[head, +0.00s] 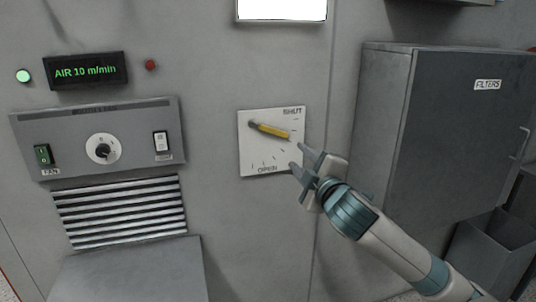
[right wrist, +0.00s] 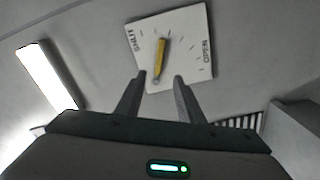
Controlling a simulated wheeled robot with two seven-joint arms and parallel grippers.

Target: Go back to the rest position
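My right gripper (head: 298,158) is in front of the wall, just right of the white SHUT/OPEN dial plate (head: 250,150). Its two fingers are apart, with nothing between them; the right wrist view also shows the gripper (right wrist: 162,78) open, facing the plate. The yellow lever (head: 271,130) on the plate points right and slightly down, between the SHUT and OPEN marks, nearer SHUT. The lever also shows in the right wrist view (right wrist: 160,58), and the fingers look clear of it. My left gripper is in neither view.
A grey FILTERS cabinet (head: 440,130) juts out at right, close to my right arm. At left are a fan control panel (head: 80,125), a vent grille (head: 120,212) and a display reading AIR 10 m/min (head: 86,71). A grey box (head: 130,270) sits below the grille.

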